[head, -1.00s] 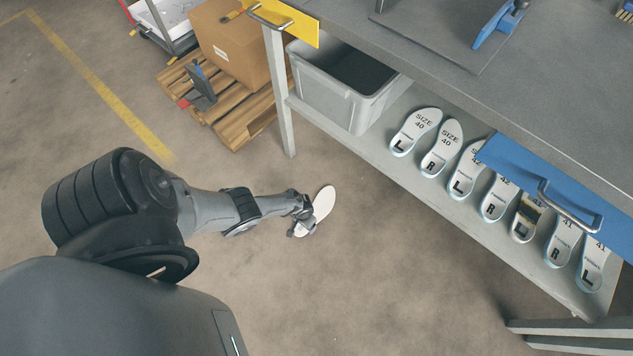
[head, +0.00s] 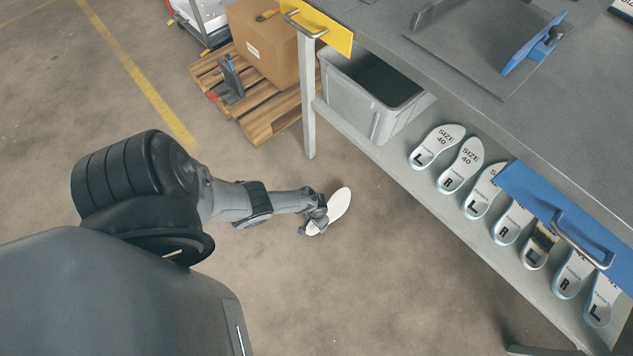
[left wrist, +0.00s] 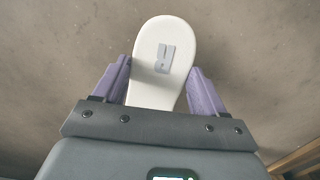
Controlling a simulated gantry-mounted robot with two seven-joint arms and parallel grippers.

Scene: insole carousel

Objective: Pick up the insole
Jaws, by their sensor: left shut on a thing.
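A white insole (head: 338,205) shows at my left gripper (head: 316,222) in the head view, in front of the shelf unit. In the left wrist view the insole (left wrist: 167,50) has a grey letter R on its face and sits between the two purple fingers of my left gripper (left wrist: 165,88). The gripper is shut on it. Only floor shows behind it. The end nearest the palm is hidden by the gripper body. My right gripper is not in view.
Several insoles marked L and R lie in a row on the lower shelf (head: 400,165), beside a grey bin (head: 365,100). A blue drawer front (head: 535,195) overhangs the row. A cardboard box (head: 262,45) stands on a wooden pallet (head: 275,115). The floor near the gripper is clear.

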